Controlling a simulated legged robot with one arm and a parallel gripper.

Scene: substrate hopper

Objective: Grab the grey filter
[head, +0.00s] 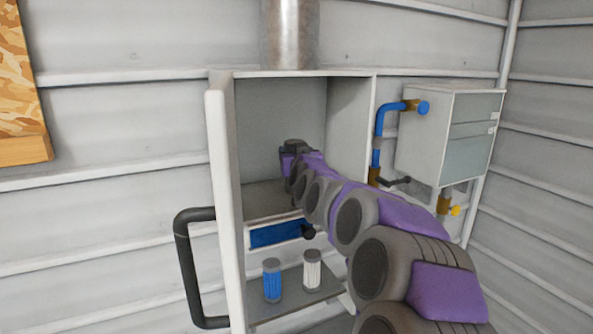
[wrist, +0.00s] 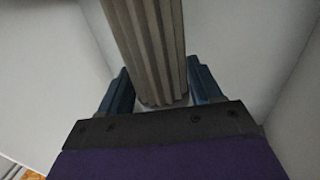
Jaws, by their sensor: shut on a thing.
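The grey filter (wrist: 148,45) is a ribbed, pleated cylinder that fills the middle of the wrist view. It stands between the two blue fingers of my gripper (wrist: 160,85), which is shut on it. In the head view my gripper (head: 290,150) is inside the upper compartment of the open cabinet, and I cannot make out the grey filter there, as my arm hides that spot.
The cabinet (head: 222,190) has an upright edge at left with a black handle (head: 183,270). A blue filter (head: 272,283) and a white filter (head: 312,272) stand on the lower shelf (head: 293,297). A grey box (head: 450,135) with blue pipework is on the wall at right.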

